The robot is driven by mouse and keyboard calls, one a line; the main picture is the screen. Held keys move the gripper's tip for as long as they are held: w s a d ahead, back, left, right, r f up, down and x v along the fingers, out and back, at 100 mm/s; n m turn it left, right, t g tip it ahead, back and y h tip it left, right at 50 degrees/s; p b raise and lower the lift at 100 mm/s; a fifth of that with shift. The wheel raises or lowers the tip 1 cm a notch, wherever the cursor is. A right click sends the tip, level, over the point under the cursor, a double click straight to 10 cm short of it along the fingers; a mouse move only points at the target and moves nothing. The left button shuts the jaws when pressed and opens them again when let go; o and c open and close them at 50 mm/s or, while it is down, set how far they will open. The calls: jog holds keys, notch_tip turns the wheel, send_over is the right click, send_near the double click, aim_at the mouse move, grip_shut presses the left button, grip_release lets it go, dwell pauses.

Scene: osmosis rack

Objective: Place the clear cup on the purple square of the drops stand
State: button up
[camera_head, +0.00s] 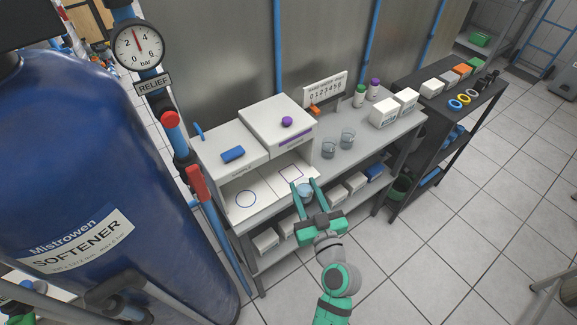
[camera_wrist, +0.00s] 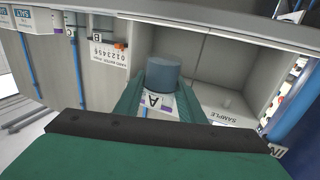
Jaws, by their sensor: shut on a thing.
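My gripper (camera_head: 306,185) is shut on the clear cup (camera_head: 305,191), which looks pale blue. In the wrist view the cup (camera_wrist: 163,74) sits between the two green fingers and hides part of the view behind. The white drops stand (camera_head: 222,183) is just ahead and left of the cup. Its base carries an outlined purple square (camera_head: 291,173) and, further left, a blue circle (camera_head: 246,198). The held cup is near the front right edge of the square; its height above the base is hard to tell.
Two more clear cups (camera_head: 328,149) stand on the grey bench right of the stand. White boxes (camera_head: 384,113) and small capped bottles (camera_head: 360,95) are behind them. A large blue softener tank (camera_head: 80,170) is at left. The tiled floor (camera_head: 470,220) at right is free.

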jog(key=x, duration=1.1)
jog(key=shift+w, duration=0.25)
jog(key=shift+w+a, duration=0.25)
jog(key=shift+w, duration=0.25)
notch_tip(320, 180, down, 3)
jog(key=shift+w+d+f, duration=0.1)
jog(key=shift+f, duration=0.15)
jog(key=shift+d+f, duration=0.1)
jog(key=shift+a, duration=0.3)
jog(key=shift+f, duration=0.1)
jog(key=o, duration=1.1)
jog(key=shift+d, duration=0.15)
